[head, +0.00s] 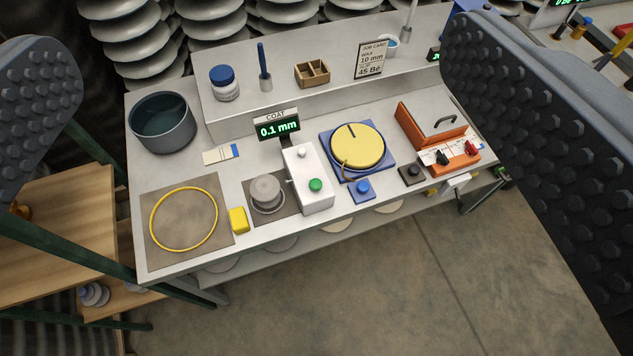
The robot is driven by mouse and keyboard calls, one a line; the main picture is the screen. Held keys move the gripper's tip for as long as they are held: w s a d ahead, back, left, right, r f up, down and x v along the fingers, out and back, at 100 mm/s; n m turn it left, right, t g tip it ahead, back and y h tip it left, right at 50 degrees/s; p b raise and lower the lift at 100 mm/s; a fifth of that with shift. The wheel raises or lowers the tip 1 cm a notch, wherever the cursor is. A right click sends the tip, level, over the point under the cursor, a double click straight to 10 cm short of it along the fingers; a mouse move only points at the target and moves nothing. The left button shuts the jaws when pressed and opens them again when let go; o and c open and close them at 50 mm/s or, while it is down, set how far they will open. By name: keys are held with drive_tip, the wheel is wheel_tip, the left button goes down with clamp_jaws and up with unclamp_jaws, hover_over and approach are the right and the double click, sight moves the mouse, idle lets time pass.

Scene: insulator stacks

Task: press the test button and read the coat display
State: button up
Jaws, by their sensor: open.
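The coat display (277,127) stands behind a white box (305,178) on the bench and reads "0.1 mm" in green, under a "COAT" label. The white box carries a green button (316,185) near its front and a pale knob (302,154) farther back. No label shows which one is the test button. A small grey stepped disc piece (267,191) sits just left of the box on a dark plate. My gripper (262,75) is open, with its two studded fingers at the left and right picture edges. Nothing is between them, and they are apart from the box.
A yellow disc (357,146) on a blue base, a blue button box (362,190) and an orange case (430,125) lie to the right. A dark pot (163,123), yellow ring (183,247) and yellow block (239,220) lie to the left. A job card (371,59) stands behind.

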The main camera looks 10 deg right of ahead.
clamp_jaws()
idle(1.5)
